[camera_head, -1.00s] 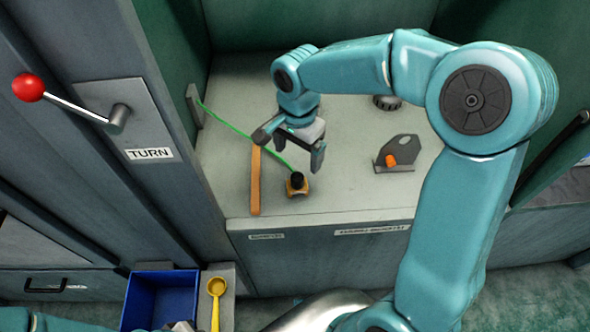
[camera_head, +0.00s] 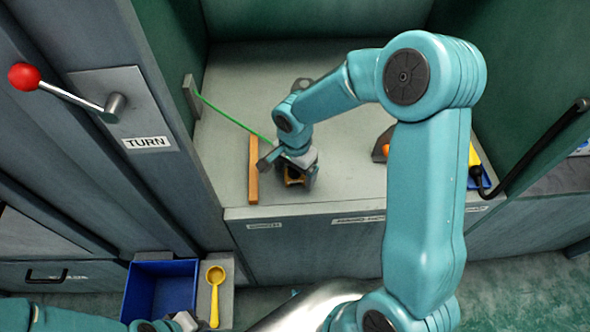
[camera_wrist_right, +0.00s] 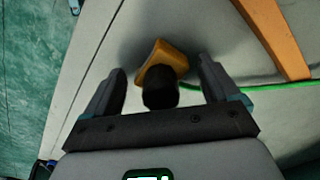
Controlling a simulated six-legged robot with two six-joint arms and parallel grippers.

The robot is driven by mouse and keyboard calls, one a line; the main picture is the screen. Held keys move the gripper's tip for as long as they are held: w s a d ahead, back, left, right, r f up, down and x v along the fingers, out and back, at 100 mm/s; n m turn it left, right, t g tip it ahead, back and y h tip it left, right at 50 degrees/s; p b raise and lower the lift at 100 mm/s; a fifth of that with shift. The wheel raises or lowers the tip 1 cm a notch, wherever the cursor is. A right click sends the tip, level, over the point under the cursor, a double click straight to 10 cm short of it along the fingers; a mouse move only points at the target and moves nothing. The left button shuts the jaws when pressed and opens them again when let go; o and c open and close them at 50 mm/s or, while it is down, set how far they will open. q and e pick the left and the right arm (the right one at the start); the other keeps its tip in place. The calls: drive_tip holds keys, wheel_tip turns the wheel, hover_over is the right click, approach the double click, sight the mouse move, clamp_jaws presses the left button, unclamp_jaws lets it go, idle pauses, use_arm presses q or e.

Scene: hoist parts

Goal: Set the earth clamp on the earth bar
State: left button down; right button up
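The earth clamp, a small brass-yellow block with a black knob (camera_wrist_right: 160,88), stands on the worktop with a green cable running from it. In the head view the clamp (camera_head: 291,181) is mostly hidden under my right gripper (camera_head: 294,172). In the right wrist view my right gripper (camera_wrist_right: 162,68) is open, with one finger on each side of the clamp and gaps showing on both sides. The earth bar, a copper-orange strip (camera_head: 253,170), lies on the worktop just left of the clamp; it also shows in the right wrist view (camera_wrist_right: 275,35). My left gripper (camera_head: 182,322) is at the bottom edge, partly cut off.
The green cable (camera_head: 230,117) runs to a bracket on the left wall. A red-knobbed lever (camera_head: 70,95) is on the left panel. A blue bin (camera_head: 160,290) and a yellow scoop (camera_head: 215,290) are below. My right arm covers the worktop's right part.

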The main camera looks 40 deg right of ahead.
drive_tip(key=c, duration=1)
drive_tip(key=shift+r+p, duration=1.4)
drive_tip(key=shift+r, duration=1.15)
